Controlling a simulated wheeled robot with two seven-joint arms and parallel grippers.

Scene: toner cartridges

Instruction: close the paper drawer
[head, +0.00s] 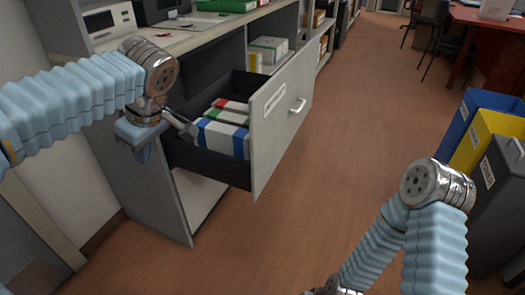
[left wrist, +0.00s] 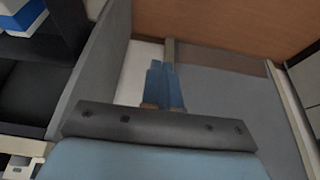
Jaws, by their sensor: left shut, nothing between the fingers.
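My left gripper (head: 145,154) is beside the drawer's near left side, by the cabinet, apart from the handle and pointing down. In the left wrist view its blue fingers (left wrist: 163,88) are together with nothing between them. My right arm comes in at the lower right; its gripper is outside the picture.
The counter top (head: 185,40) holds a device (head: 108,22) and papers. An open shelf with boxes (head: 268,50) is behind the drawer. Blue, yellow and dark bins (head: 492,143) stand at the right. The wooden floor (head: 345,130) between is clear.

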